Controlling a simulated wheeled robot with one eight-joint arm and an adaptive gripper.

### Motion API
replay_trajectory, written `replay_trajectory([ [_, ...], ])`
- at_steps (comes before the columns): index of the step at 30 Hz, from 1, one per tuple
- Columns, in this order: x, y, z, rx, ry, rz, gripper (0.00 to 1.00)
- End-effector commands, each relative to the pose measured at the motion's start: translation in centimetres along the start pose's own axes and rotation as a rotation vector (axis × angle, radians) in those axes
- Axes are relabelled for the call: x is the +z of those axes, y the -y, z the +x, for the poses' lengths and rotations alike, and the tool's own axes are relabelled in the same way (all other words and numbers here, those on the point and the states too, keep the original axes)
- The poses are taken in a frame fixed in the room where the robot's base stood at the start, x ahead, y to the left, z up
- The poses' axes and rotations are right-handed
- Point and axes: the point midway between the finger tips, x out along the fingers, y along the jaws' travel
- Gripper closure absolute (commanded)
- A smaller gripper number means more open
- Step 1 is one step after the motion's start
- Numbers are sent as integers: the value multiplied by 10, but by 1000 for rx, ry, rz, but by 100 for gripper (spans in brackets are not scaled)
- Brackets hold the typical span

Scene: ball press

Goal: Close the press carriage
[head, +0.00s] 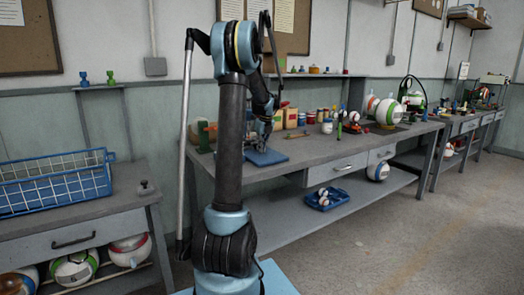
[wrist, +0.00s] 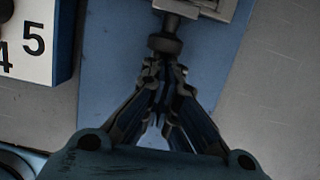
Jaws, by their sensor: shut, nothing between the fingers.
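The press shows in the wrist view as a pale metal block (wrist: 212,8) with a round dark knob (wrist: 165,43) at its near end, over a blue base plate (wrist: 108,75). The block is cut off by the top edge, so how far the carriage stands open cannot be told. My gripper (wrist: 163,66) is shut and empty, its fingertips just below the knob in the picture. Whether they touch it is unclear. In the head view the blue plate (head: 266,158) lies on the workbench, with my gripper (head: 264,138) low over it; my arm hides part of the press.
A white board with numbers (wrist: 30,38) stands left of the plate in the wrist view. The workbench (head: 330,150) carries jars, balls and tools to the right and behind. A blue wire basket (head: 55,182) sits on the left bench. Floor at right is clear.

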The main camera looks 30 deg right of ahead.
Motion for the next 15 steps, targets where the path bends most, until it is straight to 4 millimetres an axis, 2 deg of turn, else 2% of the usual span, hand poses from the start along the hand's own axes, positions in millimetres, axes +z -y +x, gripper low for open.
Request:
replay_trajectory([
  [11, 6, 0, 0, -1, 10, -2, 100],
  [15, 7, 0, -9, -1, 11, -2, 100],
])
